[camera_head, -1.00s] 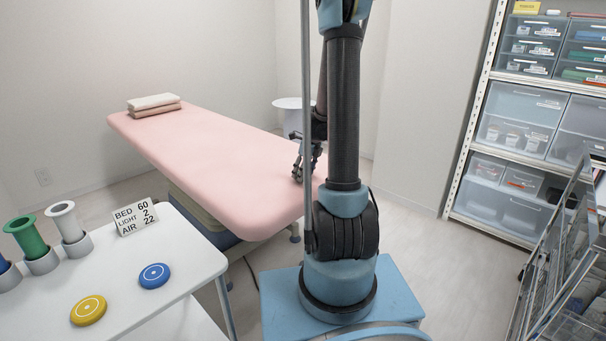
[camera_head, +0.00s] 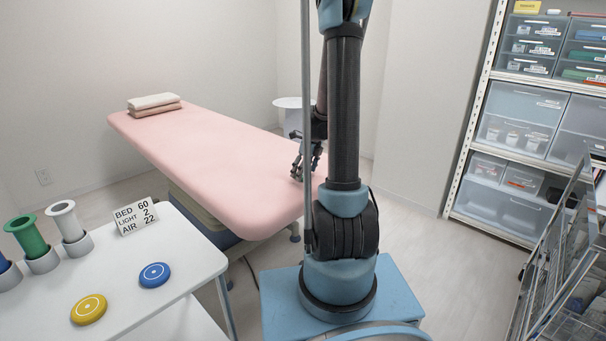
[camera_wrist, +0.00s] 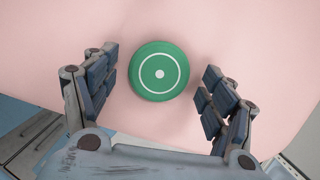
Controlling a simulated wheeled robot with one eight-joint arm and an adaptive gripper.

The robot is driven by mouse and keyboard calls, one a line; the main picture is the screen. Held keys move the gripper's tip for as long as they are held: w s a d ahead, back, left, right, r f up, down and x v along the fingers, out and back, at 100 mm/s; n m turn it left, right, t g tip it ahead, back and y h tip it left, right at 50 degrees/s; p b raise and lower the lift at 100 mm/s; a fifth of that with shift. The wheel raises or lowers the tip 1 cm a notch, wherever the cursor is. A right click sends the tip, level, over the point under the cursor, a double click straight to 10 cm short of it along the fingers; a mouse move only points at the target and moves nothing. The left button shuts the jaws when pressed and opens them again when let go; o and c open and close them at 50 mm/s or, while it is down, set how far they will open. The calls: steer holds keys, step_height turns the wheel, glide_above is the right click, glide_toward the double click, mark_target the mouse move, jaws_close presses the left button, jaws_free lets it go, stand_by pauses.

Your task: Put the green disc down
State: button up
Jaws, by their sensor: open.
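The green disc (camera_wrist: 159,71) shows in the wrist view, with a white ring and a white dot on its face. It appears to lie flat on the pink bed top (camera_wrist: 270,50). My gripper (camera_wrist: 160,88) is open, its two fingers on either side of the disc with a gap on each side. In the head view my gripper (camera_head: 305,168) is low over the near right part of the pink bed (camera_head: 210,150). The disc is hidden behind my gripper and arm there.
A white table (camera_head: 190,265) at the left bears a blue disc (camera_head: 154,275), a yellow disc (camera_head: 89,309), several cylinders in holders and a sign (camera_head: 137,215). Folded towels (camera_head: 153,104) lie at the bed's far end. Shelves (camera_head: 520,130) and a wire cart (camera_head: 560,270) stand at the right.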

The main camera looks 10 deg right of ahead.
steer(key=v, duration=1.1)
steer(key=s+a+r+n, duration=0.25)
steer(key=s+n, duration=0.35)
steer(key=s, duration=0.3)
steer(key=s+f+n+h, duration=0.1)
steer(key=s+f+n, duration=0.1)
steer(key=s+n, duration=0.8)
steer(key=s+f+n+h, duration=0.1)
steer(key=s+f+n, duration=0.2)
steer(key=s+n, duration=0.8)
steer(key=shift+s+a+f+n, duration=0.3)
steer(key=shift+s, duration=1.05)
